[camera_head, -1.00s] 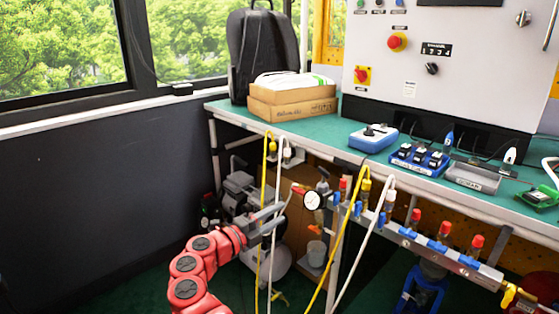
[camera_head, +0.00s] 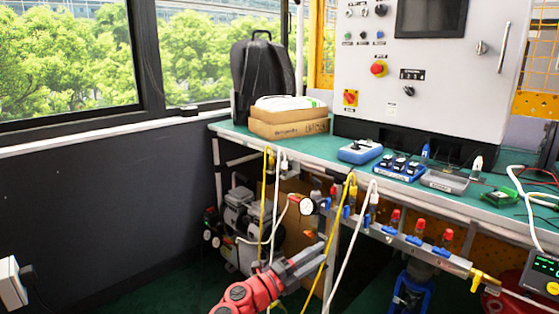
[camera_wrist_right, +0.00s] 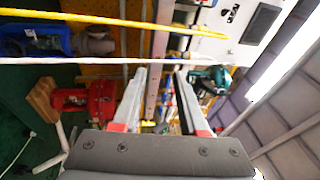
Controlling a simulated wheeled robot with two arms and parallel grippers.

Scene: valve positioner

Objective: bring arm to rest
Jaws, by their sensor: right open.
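My red right arm (camera_head: 248,294) comes up from the bottom of the head view. Its grey right gripper (camera_head: 319,258) points up and to the right, in front of the space under the bench and close to the yellow hose (camera_head: 328,246) in the picture. In the right wrist view the two fingers of this gripper (camera_wrist_right: 161,75) stand apart with nothing held between them. I cannot tell whether the gripper touches a hose. My left gripper is not in view.
A pipe manifold with red-capped valves (camera_head: 420,226) and a pressure gauge (camera_head: 306,206) runs along the green bench (camera_head: 226,129). Yellow and white hoses hang in front. A compressor (camera_head: 238,214) stands beneath.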

